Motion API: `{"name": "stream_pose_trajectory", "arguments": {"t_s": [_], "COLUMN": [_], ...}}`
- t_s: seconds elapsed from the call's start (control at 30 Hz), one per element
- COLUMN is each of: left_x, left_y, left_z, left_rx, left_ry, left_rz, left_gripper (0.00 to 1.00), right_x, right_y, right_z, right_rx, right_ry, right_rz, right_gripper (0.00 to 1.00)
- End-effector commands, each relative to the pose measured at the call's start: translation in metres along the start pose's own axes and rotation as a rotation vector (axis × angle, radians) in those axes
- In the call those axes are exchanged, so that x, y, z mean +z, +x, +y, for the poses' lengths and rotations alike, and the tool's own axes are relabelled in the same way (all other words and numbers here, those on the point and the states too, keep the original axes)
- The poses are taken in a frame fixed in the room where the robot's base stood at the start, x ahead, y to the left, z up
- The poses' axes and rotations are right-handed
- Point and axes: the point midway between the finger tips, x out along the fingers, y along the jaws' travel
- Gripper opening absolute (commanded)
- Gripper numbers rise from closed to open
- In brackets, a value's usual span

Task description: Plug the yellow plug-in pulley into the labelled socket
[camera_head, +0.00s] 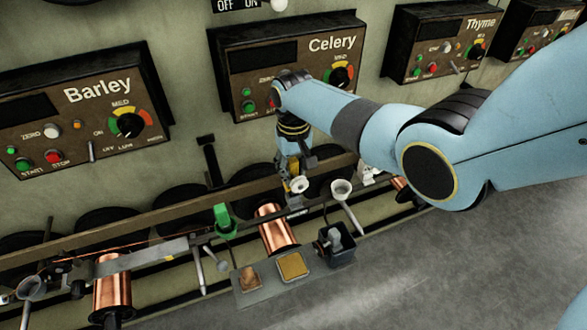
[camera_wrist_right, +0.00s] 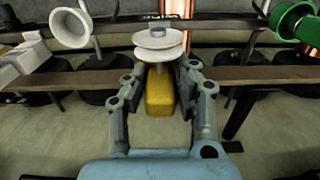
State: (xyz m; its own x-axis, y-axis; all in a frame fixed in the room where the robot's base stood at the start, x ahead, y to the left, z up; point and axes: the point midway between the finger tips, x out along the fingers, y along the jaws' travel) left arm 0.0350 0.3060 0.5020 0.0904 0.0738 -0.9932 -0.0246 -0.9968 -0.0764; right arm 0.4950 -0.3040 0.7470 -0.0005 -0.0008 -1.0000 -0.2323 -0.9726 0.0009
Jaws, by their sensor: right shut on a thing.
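My right gripper (camera_head: 296,170) is shut on the yellow plug-in pulley (camera_wrist_right: 160,92), in front of the machine rail below the Celery panel. In the right wrist view the yellow body lies between the two fingers, with its white grooved wheel (camera_wrist_right: 158,42) beyond the fingertips. In the head view the wheel (camera_head: 299,185) shows just under the gripper. A small label (camera_head: 297,213) sits on the dark rail just below the wheel. The socket opening itself I cannot make out. My left gripper is not in view.
A white cup-shaped guide (camera_head: 341,188) stands right of the gripper, and a green guide (camera_head: 222,217) stands to the left. A copper spool (camera_head: 276,228) is below. A long brown bar (camera_head: 150,215) runs behind. A grey tray (camera_head: 247,299) sits in front; open floor lies right.

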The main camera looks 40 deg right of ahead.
Motion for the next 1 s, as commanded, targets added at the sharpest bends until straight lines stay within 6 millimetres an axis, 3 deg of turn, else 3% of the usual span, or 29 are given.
{"name": "stream_pose_trajectory", "arguments": {"t_s": [0.83, 0.87, 1.0], "left_x": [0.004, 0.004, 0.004], "left_y": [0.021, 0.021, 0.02], "left_z": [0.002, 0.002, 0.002], "left_rx": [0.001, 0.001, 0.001], "left_ry": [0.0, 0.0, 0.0], "left_rz": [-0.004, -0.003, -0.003], "left_gripper": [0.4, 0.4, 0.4], "right_x": [0.0, 0.0, 0.0], "right_y": [0.03, 0.029, 0.029], "right_z": [0.0, 0.0, 0.0], "right_rx": [0.0, 0.0, 0.0], "right_ry": [0.0, 0.0, 0.0], "right_rz": [0.0, 0.0, 0.0], "right_gripper": [0.0, 0.28, 0.46]}}
